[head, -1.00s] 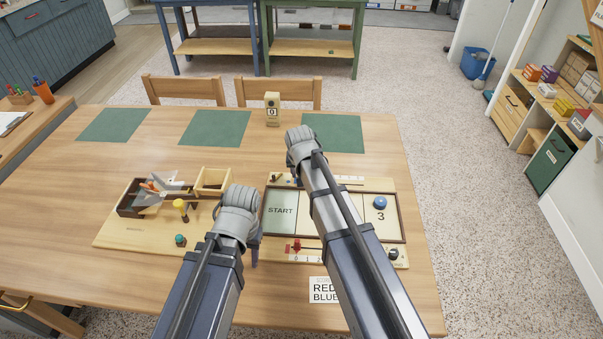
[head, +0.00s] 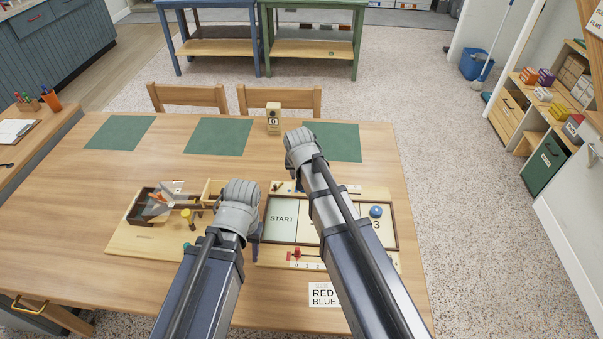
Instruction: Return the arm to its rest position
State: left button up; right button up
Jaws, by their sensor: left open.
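My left arm reaches in from the lower left. Its grey wrist hides most of my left gripper (head: 257,236), which is open, with one dark finger showing at the left edge of the game board (head: 268,255). I see nothing held in it. My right arm crosses over the middle of the board. My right gripper (head: 298,185) is almost wholly hidden behind its own wrist, so its jaws cannot be read. Both arms are stretched forward over the wooden table (head: 60,215).
A wooden tray (head: 125,243) with a bird-like model (head: 165,199) lies left of my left wrist. A counter block (head: 273,119) stands at the back among green mats (head: 218,137). A RED/BLUE card (head: 322,295) lies in front.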

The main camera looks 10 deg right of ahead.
jog(key=s+a+n+g, duration=0.2)
jog(key=s+a+n, duration=0.1)
jog(key=s, duration=0.8)
jog(key=s+a+n+g+p, duration=0.1)
jog(key=s+a+n+g, duration=0.1)
jog(key=s, duration=1)
jog(key=shift+a+n+g, duration=0.4)
jog(key=shift+a+n, duration=0.35)
jog(key=shift+n, duration=0.05)
jog(key=shift+f, duration=0.1)
